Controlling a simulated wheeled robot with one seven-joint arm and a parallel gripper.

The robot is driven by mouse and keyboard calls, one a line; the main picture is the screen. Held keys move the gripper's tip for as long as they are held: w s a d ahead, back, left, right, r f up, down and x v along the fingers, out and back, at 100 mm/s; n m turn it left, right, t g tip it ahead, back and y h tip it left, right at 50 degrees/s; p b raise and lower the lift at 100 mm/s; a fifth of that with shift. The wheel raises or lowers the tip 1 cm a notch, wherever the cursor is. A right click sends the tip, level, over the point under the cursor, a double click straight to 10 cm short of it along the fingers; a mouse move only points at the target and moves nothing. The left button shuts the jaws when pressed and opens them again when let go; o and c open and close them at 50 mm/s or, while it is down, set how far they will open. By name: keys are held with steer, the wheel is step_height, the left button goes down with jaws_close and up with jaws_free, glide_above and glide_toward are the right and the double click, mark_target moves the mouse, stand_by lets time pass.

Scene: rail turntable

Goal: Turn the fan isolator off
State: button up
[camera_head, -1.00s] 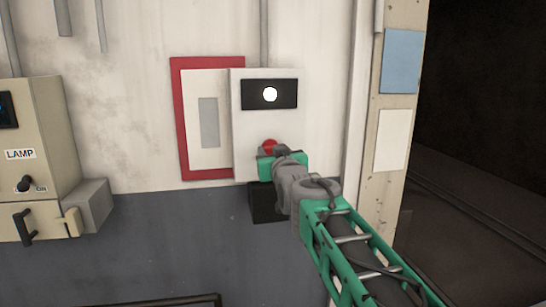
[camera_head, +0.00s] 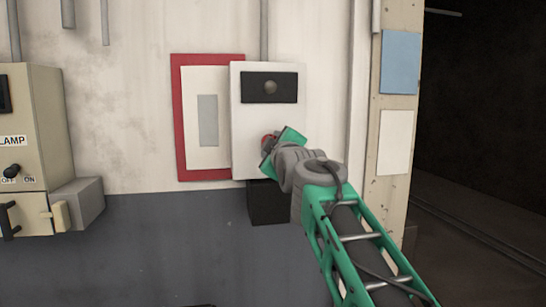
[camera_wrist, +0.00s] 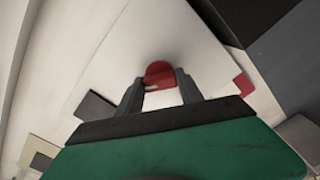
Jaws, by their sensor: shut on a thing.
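The white isolator box (camera_head: 243,120) is on the wall, with a black panel (camera_head: 282,80) near its top. The round lamp (camera_head: 270,88) on that panel is dark. A red rotary knob (camera_head: 266,140) is on the lower part of the box, partly hidden by my gripper (camera_head: 269,147). The wrist view shows the red knob (camera_wrist: 158,71) between the two grey fingers of my gripper (camera_wrist: 159,87). The gripper is shut on the knob and is rolled relative to the box. I see no readable label on this box.
A red-framed board (camera_head: 179,130) is just left of the box. A black block (camera_head: 265,205) is below it. A beige LAMP cabinet (camera_head: 40,130) stands at the far left. A beige post (camera_head: 396,100) and a dark opening are at the right.

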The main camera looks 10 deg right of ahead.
steer(key=shift+n+b, duration=1.5)
steer(key=shift+n, duration=1.8)
steer(key=o, duration=1.4)
steer(key=s+b, duration=0.2)
steer(key=s, duration=0.5)
steer(key=shift+s+b, duration=0.35)
steer(key=shift+s, duration=0.05)
